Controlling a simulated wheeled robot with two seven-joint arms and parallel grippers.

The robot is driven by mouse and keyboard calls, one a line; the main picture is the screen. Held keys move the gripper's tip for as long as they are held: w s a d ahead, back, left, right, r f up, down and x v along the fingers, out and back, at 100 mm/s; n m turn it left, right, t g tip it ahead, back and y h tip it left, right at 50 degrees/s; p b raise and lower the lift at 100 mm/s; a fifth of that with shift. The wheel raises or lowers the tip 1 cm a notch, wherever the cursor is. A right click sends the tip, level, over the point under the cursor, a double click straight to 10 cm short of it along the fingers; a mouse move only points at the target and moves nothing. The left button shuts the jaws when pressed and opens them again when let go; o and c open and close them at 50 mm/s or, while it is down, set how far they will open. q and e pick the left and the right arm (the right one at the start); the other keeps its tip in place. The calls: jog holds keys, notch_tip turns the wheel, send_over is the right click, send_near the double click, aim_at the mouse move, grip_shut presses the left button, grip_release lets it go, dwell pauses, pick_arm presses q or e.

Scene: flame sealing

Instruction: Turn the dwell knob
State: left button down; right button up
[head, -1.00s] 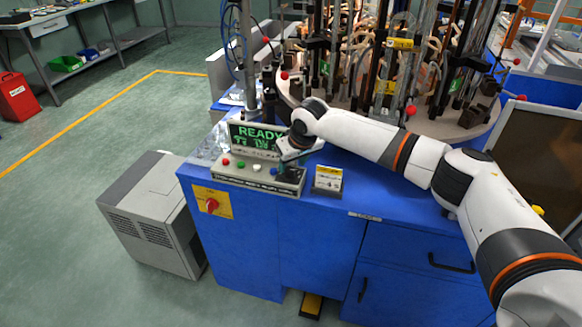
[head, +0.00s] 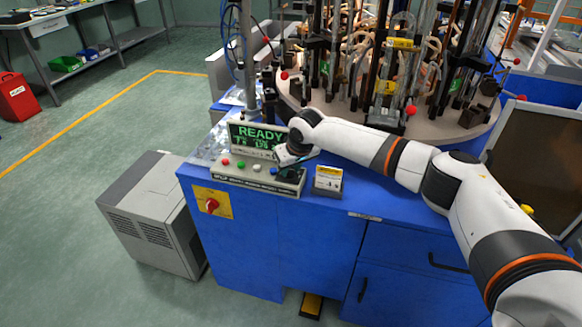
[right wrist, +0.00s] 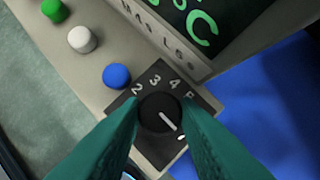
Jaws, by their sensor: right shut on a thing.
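The dwell knob (right wrist: 159,114) is a round black knob with a white pointer line, on a black dial plate marked with numbers including 2, 3 and 4. Its pointer aims to the lower right in the right wrist view, away from these numbers. My right gripper (right wrist: 159,108) is shut on the knob, with one teal finger on each side. In the head view my right gripper (head: 284,172) reaches down at the right end of the control panel (head: 240,178) and hides the knob. My left gripper is not in view.
Blue (right wrist: 117,75), white (right wrist: 82,39) and green (right wrist: 55,10) buttons sit beside the dial. A READY screen (head: 257,136) stands behind the panel. A small sign (head: 327,181) stands close right of my gripper. A carousel (head: 440,128) with glassware rises behind my arm.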

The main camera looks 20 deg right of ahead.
jog(key=shift+r+n+y+p, duration=0.1)
jog(key=shift+n+y+p, duration=0.3)
jog(key=shift+n+p, duration=0.35)
jog(key=shift+n, duration=0.85)
jog(key=shift+d+n+g+y, duration=0.1)
jog(key=shift+n+g+y, duration=0.3)
jog(key=shift+n, duration=0.3)
jog(key=shift+w+n+g+y, duration=0.1)
jog(key=shift+n+g+y, duration=0.3)
jog(key=shift+n, duration=1)
jog(key=shift+d, duration=0.1)
jog(key=o, duration=1)
jog(key=shift+c, duration=0.2)
